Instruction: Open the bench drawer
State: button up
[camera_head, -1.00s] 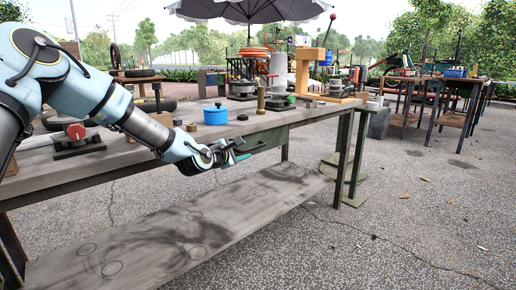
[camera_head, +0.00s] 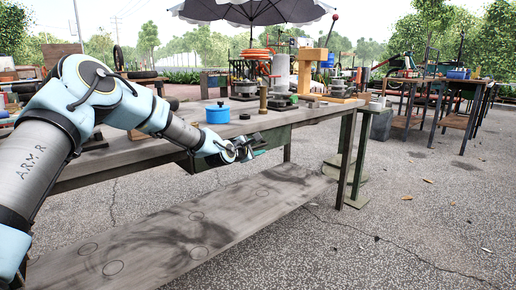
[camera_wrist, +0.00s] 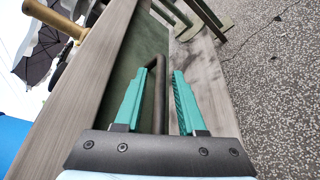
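The bench drawer has a dark green front (camera_head: 277,138) under the edge of the wooden bench top. In the wrist view the green front (camera_wrist: 147,42) lies along the bench edge and looks closed, though much of it is hidden. Its handle, a dark brown bar (camera_wrist: 160,92), runs between my two teal fingers. My gripper (camera_wrist: 160,74) is open around the bar, with gaps visible on both sides. In the head view my gripper (camera_head: 250,153) is at the front of the bench, and the handle is hidden there.
The bench top (camera_head: 130,152) holds a blue pot (camera_head: 217,113), a brass cylinder (camera_head: 263,101) and several tools. A lower wooden shelf (camera_head: 190,235) lies below the drawer. Other work tables (camera_head: 455,95) stand farther back.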

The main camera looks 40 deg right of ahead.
grip_shut()
dwell(1.2)
